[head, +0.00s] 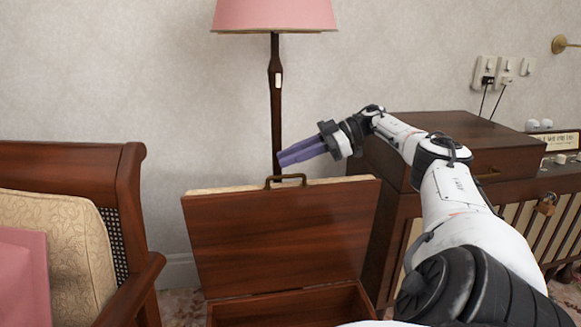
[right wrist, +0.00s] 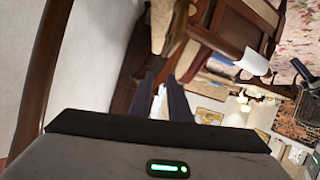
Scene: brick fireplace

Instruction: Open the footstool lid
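The footstool lid (head: 285,240) stands raised and roughly upright, with its bare wooden underside towards me. A strip of its pale padded top shows along the upper edge, with a brass handle (head: 287,177) there. The open footstool box (head: 290,306) shows below it, cut off by the frame's bottom edge. My right gripper (head: 281,159) is just above the handle, pointing left, apart from it as far as I can see. In the right wrist view its dark fingers (right wrist: 162,98) stand apart with nothing gripped between them. My left gripper is not in view.
A pink-shaded floor lamp (head: 276,100) stands behind the lid, close to my right gripper. A wooden cabinet (head: 450,140) is on the right, under my right arm. A cushioned wooden chair (head: 75,230) is on the left. The wall is close behind.

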